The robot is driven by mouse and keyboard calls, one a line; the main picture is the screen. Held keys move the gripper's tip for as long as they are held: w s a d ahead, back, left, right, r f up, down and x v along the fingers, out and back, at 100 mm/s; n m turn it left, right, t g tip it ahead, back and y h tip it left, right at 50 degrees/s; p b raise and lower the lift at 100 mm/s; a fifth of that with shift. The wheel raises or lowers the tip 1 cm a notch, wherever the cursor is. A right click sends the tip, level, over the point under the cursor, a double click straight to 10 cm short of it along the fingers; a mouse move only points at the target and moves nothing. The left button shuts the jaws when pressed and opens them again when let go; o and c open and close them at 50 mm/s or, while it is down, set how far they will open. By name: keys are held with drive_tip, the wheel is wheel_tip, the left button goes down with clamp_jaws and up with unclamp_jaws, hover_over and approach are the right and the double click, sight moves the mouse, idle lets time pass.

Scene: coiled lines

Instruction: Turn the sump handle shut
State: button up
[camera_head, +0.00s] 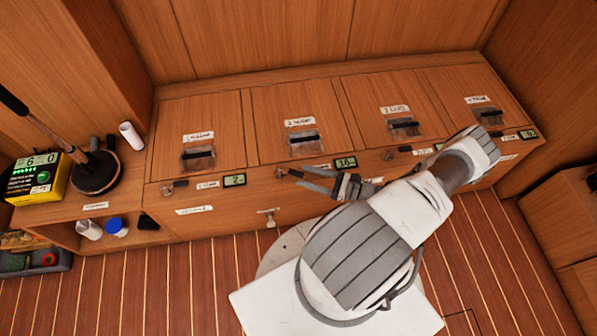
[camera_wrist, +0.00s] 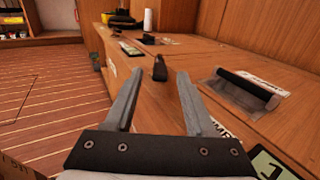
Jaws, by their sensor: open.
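The sump handle, a small dark lever (camera_head: 281,172), is on the front edge of the wooden bench, below the second hatch from the left. In the wrist view the dark lever (camera_wrist: 160,67) stands just beyond and between my fingertips. My gripper (camera_head: 293,176) is open and empty, its two grey fingers pointing left toward the lever. Contact cannot be told. A partly hidden front label ending in "UMP" (camera_wrist: 216,131) shows beside my right finger. The gripper covers part of the front panel around it.
Similar levers sit under the first hatch (camera_head: 167,188) and third hatch (camera_head: 389,155). Small displays (camera_head: 234,180) stand beside them. A raised hatch pull (camera_wrist: 245,92) is right of my gripper. A plunger (camera_head: 95,172) and yellow device (camera_head: 40,177) are at left. The floor in front is clear.

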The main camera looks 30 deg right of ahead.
drive_tip(key=v, duration=1.3)
drive_tip(key=shift+s+p, duration=0.2)
drive_tip(key=shift+p, duration=0.15)
drive_tip(key=shift+d, duration=0.1)
drive_tip(key=shift+c, duration=0.2)
